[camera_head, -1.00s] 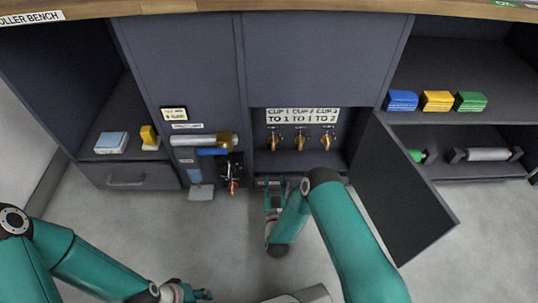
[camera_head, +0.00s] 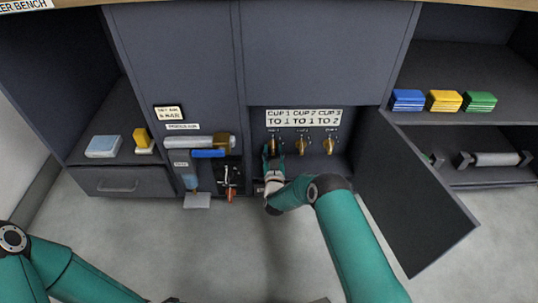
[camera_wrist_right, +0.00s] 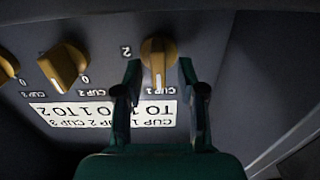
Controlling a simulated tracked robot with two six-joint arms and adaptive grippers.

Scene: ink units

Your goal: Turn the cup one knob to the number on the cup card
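The cup one knob (camera_head: 272,145) is the leftmost of three yellow knobs on the recessed panel. In the right wrist view, which is upside down, the cup one knob (camera_wrist_right: 158,62) has a white mark pointing toward its CUP 1 label, with a 2 printed beside it. The cup card (camera_head: 303,118) above reads cup 1 to 1, cup 2 to 1, cup 3 to 2. My right gripper (camera_wrist_right: 160,72) is open, its fingers on either side of the cup one knob; contact cannot be told. In the head view my right gripper (camera_head: 271,158) partly covers that knob. My left gripper is out of view.
The cup two knob (camera_head: 301,145) and cup three knob (camera_head: 330,145) are close by on the right. An open door (camera_head: 410,200) stands to the right of the recess.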

